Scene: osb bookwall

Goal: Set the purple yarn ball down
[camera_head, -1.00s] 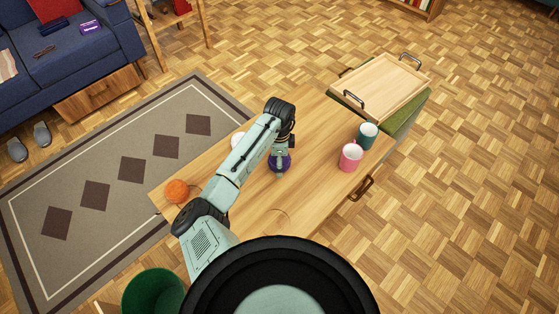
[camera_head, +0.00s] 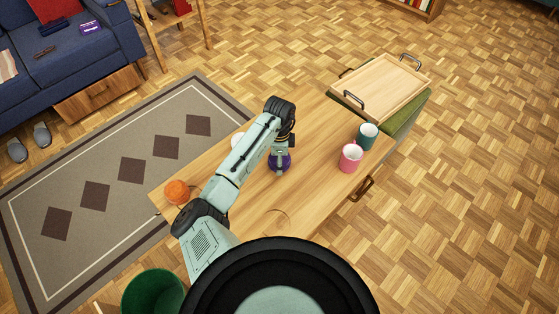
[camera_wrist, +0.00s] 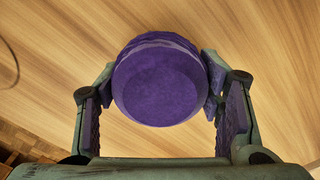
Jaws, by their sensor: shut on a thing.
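The purple yarn ball (camera_head: 281,164) is low over the wooden table (camera_head: 310,190), under my gripper (camera_head: 280,157). In the wrist view the purple yarn ball (camera_wrist: 162,80) sits between the two fingertips, one on each side, and my gripper (camera_wrist: 162,85) is shut on it. Wood grain fills the view behind the ball. I cannot tell whether the ball touches the table top.
An orange yarn ball (camera_head: 176,191) lies at the table's left end. A white thing (camera_head: 237,138) is partly hidden behind my arm. A wooden tray (camera_head: 385,84) is beyond.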

